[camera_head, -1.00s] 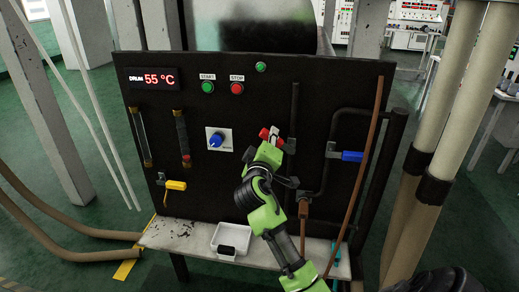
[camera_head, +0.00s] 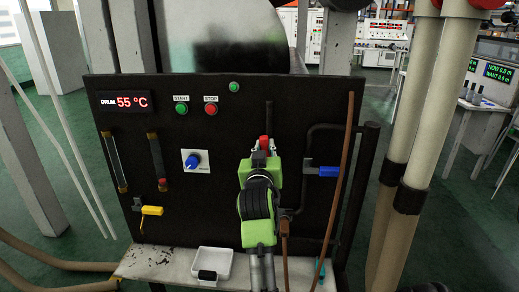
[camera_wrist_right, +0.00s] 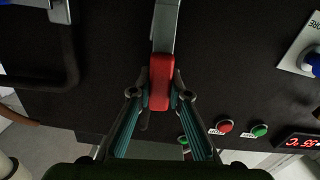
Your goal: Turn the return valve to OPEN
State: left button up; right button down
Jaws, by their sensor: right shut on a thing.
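A red-handled valve lever (camera_head: 264,141) is on the dark panel (camera_head: 220,215), right of the blue knob. My right gripper (camera_head: 264,150) is shut on its red grip. In the right wrist view the red grip (camera_wrist_right: 160,80) sits between the two fingers, and its grey lever runs up the picture. My arm hides the valve body and any label in the head view. A blue-handled valve (camera_head: 328,171) lies level at the right, and a yellow-handled valve (camera_head: 151,210) lies at the lower left. I cannot read which is the return valve. My left gripper is not in view.
The panel also has a blue knob (camera_head: 193,161), a green START button (camera_head: 181,108), a red STOP button (camera_head: 211,108) and a display reading 55 °C. A white tray (camera_head: 213,262) stands on the ledge below. A brown pipe runs down the panel's right side.

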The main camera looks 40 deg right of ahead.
jog(key=shift+s+d+m, duration=0.35)
jog(key=shift+s+m, duration=0.05)
jog(key=shift+m, duration=0.4)
jog(key=c, duration=1.9)
grip_release()
jog(key=shift+r, duration=0.25)
notch_tip(320, 180, up, 10)
jog(key=shift+f, duration=0.25)
jog(key=shift+f, duration=0.15)
